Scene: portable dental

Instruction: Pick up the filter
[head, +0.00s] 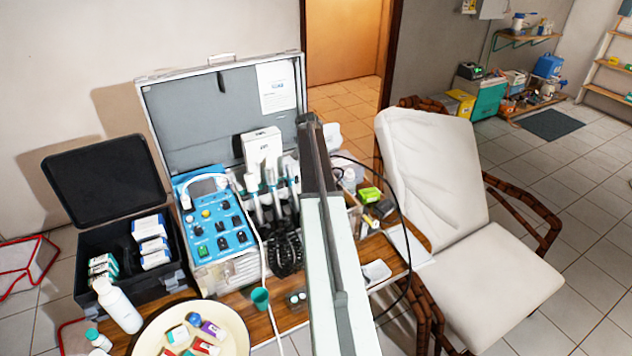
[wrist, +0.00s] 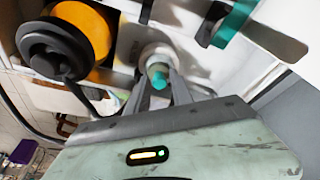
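In the wrist view, a small white round piece with a teal tip (wrist: 158,76) sits between the fingers of my gripper (wrist: 157,82). It may be the filter, but no label shows. The two grey fingers are apart, one on each side of it. I cannot tell whether they touch it. In the head view, my arm reaches into the open grey case (head: 187,113), and the gripper's fingers and this piece are hidden behind it.
An orange and black round part (wrist: 80,35) is close on the left in the wrist view. A blue control panel (head: 213,225) and a white box (head: 262,148) are left of my arm. A white chair (head: 437,170) stands on the right. A round tray (head: 238,325) holds small items.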

